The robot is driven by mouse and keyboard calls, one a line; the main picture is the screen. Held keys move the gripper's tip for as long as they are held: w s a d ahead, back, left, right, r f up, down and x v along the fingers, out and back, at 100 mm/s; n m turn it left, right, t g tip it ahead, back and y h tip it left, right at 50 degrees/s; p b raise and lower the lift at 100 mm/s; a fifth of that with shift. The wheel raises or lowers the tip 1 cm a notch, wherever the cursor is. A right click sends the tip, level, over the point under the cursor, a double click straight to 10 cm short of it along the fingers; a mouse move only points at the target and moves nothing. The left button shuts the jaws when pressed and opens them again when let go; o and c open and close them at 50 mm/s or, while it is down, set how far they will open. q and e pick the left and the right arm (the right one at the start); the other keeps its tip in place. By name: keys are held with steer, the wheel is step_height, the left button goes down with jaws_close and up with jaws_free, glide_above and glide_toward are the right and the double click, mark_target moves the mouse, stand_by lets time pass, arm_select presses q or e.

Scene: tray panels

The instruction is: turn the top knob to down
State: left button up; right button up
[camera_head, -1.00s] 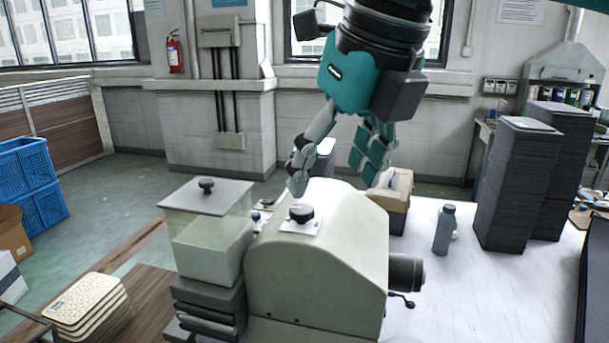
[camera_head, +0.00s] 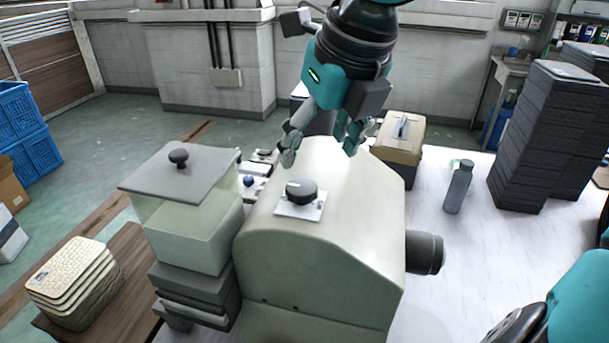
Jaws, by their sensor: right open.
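The top knob (camera_head: 301,191) is a black round knob on a small white plate (camera_head: 315,213), on the curved top of a pale green machine (camera_head: 310,260). My right gripper (camera_head: 319,152) hangs from the top of the view, fingers pointing down. It is open and empty, above and behind the knob and apart from it. The machine's curved top lies below its fingers. My left gripper is not in view.
A clear box with a grey, black-knobbed lid (camera_head: 210,170) stands left of the machine. A tan-topped case (camera_head: 400,140), a grey bottle (camera_head: 458,187) and dark tray stacks (camera_head: 530,150) stand on the white table to the right. Stacked woven trays (camera_head: 75,280) are at lower left.

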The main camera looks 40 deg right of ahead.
mark_target(303, 187)
steer(key=p+x, duration=0.1)
steer(key=x, duration=0.7)
steer(key=shift+w+f, duration=0.3)
steer(key=shift+f, duration=0.35)
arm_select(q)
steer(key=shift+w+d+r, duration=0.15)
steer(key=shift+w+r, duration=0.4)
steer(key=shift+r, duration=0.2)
